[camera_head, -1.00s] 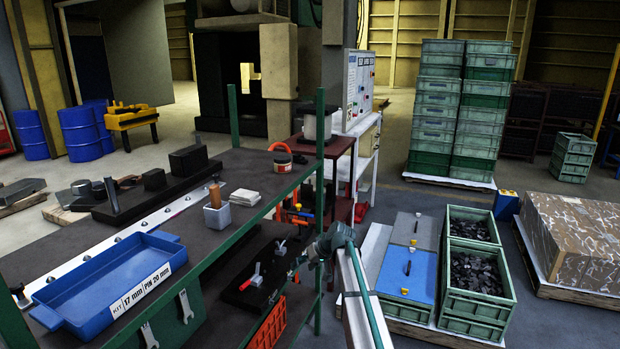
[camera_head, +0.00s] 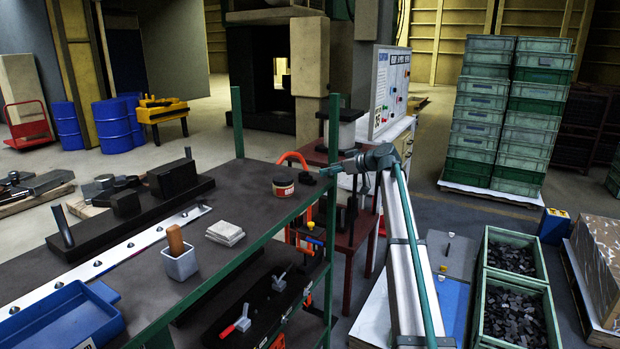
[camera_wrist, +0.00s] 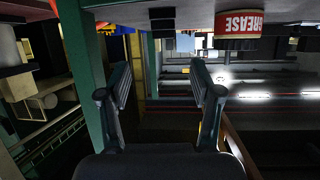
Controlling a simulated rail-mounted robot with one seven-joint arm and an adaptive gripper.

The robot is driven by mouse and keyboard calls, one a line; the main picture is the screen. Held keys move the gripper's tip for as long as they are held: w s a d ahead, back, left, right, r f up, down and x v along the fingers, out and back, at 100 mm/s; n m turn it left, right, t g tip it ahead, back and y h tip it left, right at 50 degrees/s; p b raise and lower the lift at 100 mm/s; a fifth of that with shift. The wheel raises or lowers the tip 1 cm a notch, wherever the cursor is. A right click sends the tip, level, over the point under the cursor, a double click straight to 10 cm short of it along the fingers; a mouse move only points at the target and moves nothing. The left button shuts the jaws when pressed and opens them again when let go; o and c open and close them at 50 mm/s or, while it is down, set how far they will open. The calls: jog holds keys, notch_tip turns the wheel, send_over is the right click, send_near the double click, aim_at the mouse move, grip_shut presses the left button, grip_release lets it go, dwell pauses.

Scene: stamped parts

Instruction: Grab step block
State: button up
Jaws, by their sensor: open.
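No part is clearly marked as the step block. The likeliest are the dark blocks on the long black base at the back left of the bench top: a larger block (camera_head: 173,179) and a smaller block (camera_head: 125,204). My gripper (camera_head: 328,171) is above the bench's right edge, just right of a red-labelled grease tin (camera_head: 283,186) and well away from these blocks. In the wrist view, my gripper (camera_wrist: 160,82) has its two fingers apart with nothing between them. The grease tin (camera_wrist: 240,24) and a small dark item (camera_wrist: 162,17) show beyond the fingers.
A grey cup with a wooden handle (camera_head: 180,264), a pale stack of pads (camera_head: 225,233) and a blue tray (camera_head: 60,320) lie on the bench top. Green posts (camera_head: 333,130) rise at its edge. Clamps (camera_head: 279,282) sit on the lower shelf.

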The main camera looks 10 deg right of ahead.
aim_at(307, 175)
jog(key=p+x, duration=0.2)
jog(key=x, duration=0.3)
jog(key=shift+w+a+f, duration=0.15)
jog(key=shift+w+a, duration=0.05)
jog(key=shift+a, duration=0.15)
jog(key=shift+w+a+f+p, duration=0.15)
jog(key=shift+w+a+p, duration=0.15)
jog(key=shift+a+p, duration=0.25)
jog(key=p+x, duration=0.2)
jog(key=x, duration=0.1)
jog(key=shift+f, duration=0.15)
jog(key=shift+w+a+f, duration=0.15)
jog(key=shift+w+f, duration=0.05)
jog(key=shift+f, duration=0.1)
grip_shut()
